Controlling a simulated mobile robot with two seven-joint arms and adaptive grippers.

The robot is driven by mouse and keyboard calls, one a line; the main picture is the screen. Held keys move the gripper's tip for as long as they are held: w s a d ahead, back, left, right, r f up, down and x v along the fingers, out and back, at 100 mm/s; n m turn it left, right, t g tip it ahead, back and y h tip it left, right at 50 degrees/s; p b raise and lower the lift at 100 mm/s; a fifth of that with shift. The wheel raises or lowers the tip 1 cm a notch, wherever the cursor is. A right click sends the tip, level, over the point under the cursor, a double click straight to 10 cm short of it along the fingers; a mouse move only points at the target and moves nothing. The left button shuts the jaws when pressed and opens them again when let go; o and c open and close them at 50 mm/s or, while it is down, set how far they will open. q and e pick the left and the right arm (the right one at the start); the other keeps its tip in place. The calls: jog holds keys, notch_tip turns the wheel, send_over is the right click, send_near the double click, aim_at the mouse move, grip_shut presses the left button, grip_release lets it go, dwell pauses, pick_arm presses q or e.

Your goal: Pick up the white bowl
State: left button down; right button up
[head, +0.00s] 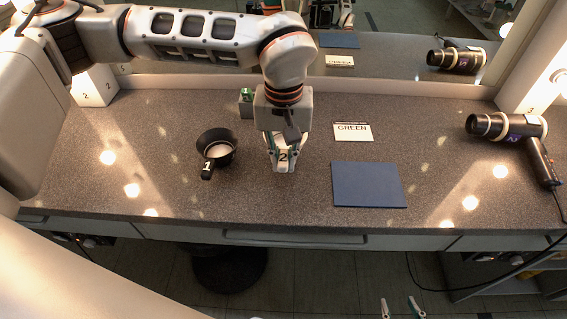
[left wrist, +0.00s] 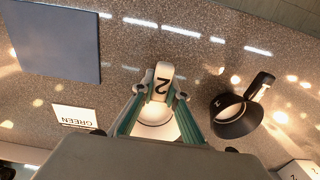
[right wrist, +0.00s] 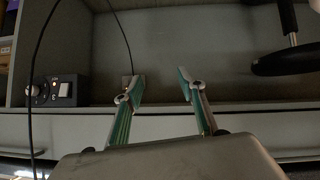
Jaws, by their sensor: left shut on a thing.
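The white bowl (left wrist: 155,113) has a short white handle marked 2 (left wrist: 163,75). In the left wrist view it lies between the two fingers of my left gripper (left wrist: 160,94), which is shut on it. In the head view the bowl's handle (head: 283,158) shows below my left gripper (head: 284,142), while my wrist hides most of the bowl. I cannot tell whether the bowl touches the counter. My right gripper (head: 402,304) is open and empty in front of the counter, low down; its spread fingers also show in the right wrist view (right wrist: 158,84).
A black bowl marked 1 (head: 229,158) stands to the left of my left gripper. To the right are a GREEN card (head: 353,132), a blue mat (head: 369,186) and a hair dryer (head: 509,127). A mirror runs along the back. The counter's front middle is clear.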

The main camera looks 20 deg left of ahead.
pick_arm(q)
notch_tip(320, 180, up, 17)
jog(key=p, duration=0.1)
jog(key=shift+r+p, duration=0.2)
jog(key=shift+p, duration=0.15)
pick_arm(e)
jog(key=shift+s+a+r, duration=0.2)
jog(key=shift+r, duration=0.35)
pick_arm(q)
jog(key=shift+d, duration=0.15)
